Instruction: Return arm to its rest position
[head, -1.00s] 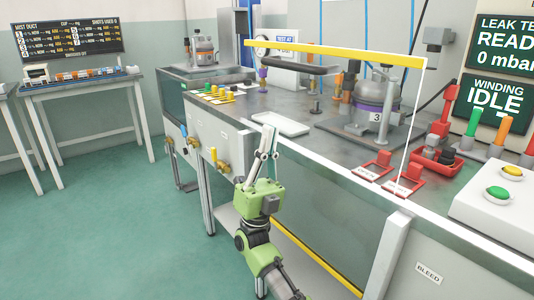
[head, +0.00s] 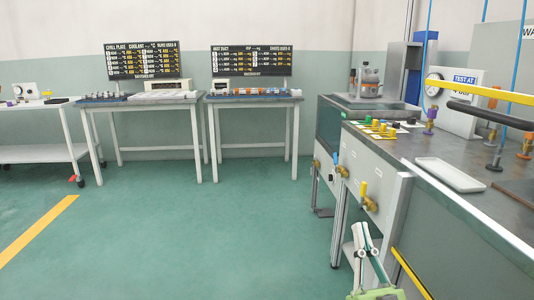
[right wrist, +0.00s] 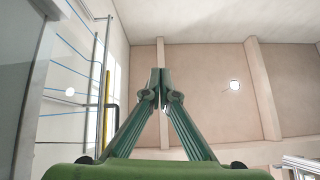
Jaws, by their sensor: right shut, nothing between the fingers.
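My right gripper (head: 363,239) is at the bottom right of the head view, in front of the test bench (head: 450,215). Its fingers point up, and no object shows between them. In the right wrist view the two green fingers (right wrist: 160,92) meet at their tips against the ceiling and wall. Most of my right arm is below the head view's edge. My left gripper does not show.
Two tables (head: 250,99) stand at the back wall, with a white cart (head: 38,155) at left. The green floor between is clear.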

